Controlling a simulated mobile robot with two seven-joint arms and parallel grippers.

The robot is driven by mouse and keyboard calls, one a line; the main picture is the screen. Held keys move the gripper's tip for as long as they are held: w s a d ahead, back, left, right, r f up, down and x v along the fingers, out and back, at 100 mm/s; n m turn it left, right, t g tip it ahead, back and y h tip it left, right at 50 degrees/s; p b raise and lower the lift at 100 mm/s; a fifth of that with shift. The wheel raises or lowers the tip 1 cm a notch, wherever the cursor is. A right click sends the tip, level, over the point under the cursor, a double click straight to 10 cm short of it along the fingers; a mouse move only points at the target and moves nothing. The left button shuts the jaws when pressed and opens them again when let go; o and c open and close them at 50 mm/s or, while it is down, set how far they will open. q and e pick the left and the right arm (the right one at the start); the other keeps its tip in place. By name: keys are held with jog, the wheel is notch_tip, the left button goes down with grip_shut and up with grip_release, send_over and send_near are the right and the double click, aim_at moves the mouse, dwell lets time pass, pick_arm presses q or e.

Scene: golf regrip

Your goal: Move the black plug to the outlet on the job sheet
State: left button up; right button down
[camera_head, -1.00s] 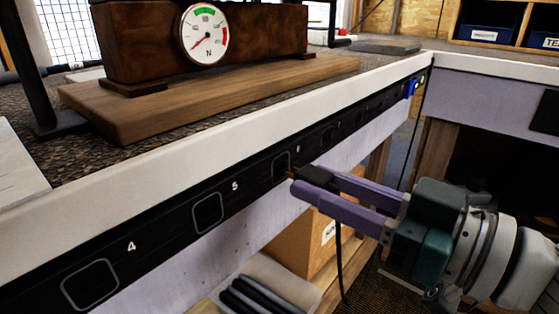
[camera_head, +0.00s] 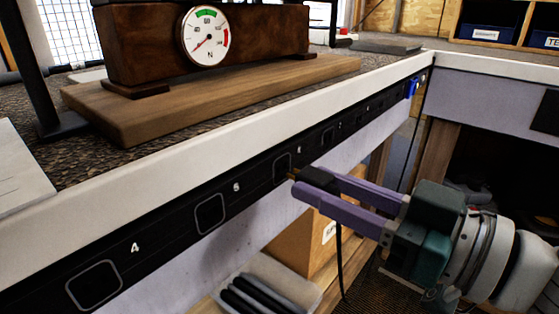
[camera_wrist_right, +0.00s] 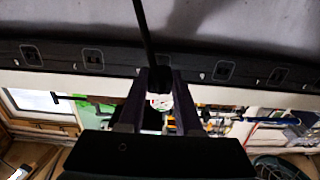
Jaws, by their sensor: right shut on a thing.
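My right gripper (camera_head: 308,185) is shut on the black plug (camera_head: 318,178), whose prongs point left toward the black outlet strip (camera_head: 255,182). The plug is close to the square outlet (camera_head: 282,167) beside a label that looks like 6; I cannot tell whether it touches the strip. Its black cord (camera_head: 339,260) hangs below. In the right wrist view the plug (camera_wrist_right: 158,80) sits between the fingers, with the cord (camera_wrist_right: 143,30) running up the picture. The job sheet may be the white paper (camera_head: 20,170) at the left; its writing is not readable. My left gripper is not in view.
Outlets 5 (camera_head: 210,213) and 4 (camera_head: 94,285) lie nearer along the strip. A blue plug (camera_head: 411,88) sits at its far end. A gauge (camera_head: 205,36) in a wooden case stands on the bench. A cardboard box (camera_head: 300,245) and a tray of black grips (camera_head: 265,290) are below.

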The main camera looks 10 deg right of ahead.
dwell(0.4)
jog(key=shift+w+a+p, duration=0.3)
jog(key=shift+w, duration=0.05)
dwell(0.3)
jog(key=shift+x, duration=0.85)
jog(key=c, duration=0.5)
grip_release()
jog(key=p+v, duration=0.1)
jog(key=v, duration=0.9)
